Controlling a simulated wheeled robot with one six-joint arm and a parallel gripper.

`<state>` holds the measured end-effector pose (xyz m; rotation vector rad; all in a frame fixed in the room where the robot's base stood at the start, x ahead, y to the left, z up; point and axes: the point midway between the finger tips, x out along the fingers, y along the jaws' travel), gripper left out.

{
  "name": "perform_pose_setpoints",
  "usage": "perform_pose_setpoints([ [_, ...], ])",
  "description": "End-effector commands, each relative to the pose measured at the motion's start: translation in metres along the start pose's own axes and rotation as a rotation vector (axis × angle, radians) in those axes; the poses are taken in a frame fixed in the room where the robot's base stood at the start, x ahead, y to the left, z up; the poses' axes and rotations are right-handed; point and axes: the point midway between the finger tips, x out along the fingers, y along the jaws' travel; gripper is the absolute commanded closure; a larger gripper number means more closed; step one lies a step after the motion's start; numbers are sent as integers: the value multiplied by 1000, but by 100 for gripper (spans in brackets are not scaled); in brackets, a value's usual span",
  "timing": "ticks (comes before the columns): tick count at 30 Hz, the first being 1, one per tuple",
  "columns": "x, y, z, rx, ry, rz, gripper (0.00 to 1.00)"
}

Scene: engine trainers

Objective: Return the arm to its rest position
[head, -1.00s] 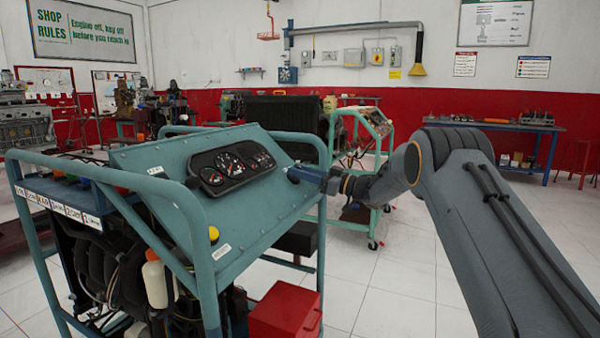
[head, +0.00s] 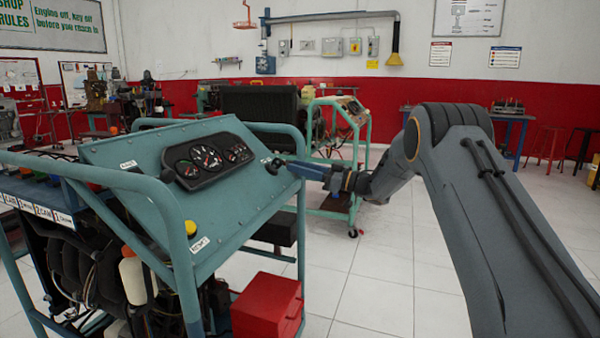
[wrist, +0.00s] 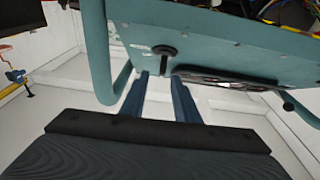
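My gripper (head: 286,163) is at the right end of the teal instrument panel, just right of a small dark key or knob (head: 270,165). In the wrist view, its two blue fingers (wrist: 160,76) stand apart with nothing between them. The dark key (wrist: 165,50) shows beyond the fingertips on the panel face, and a gap seems to separate them. My arm reaches in from the lower right of the head view, bent at a high elbow.
The teal engine trainer (head: 190,230) with its gauge cluster (head: 207,160) and tube rails fills the left. A red box (head: 267,305) sits low beside it. Another trainer (head: 345,115) stands behind my gripper. White floor (head: 385,280) is open to the right.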

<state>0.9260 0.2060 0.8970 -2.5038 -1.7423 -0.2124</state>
Motion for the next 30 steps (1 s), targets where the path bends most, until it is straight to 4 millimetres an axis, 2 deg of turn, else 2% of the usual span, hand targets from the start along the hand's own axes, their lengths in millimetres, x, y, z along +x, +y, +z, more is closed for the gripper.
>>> perform_pose_setpoints([
  [5,13,13,-24,-35,-41,158,72],
  [9,12,25,-44,-53,-123,368,72],
  [14,-10,22,-55,-41,-260,601,72],
  [17,-35,7,-53,-8,-371,733,72],
  [20,-66,-20,-46,42,-498,844,72],
  [23,-102,-59,-35,108,-638,931,72],
  [26,-140,-110,-19,192,-789,990,72],
  [30,-190,-191,4,318,-992,1020,72],
])
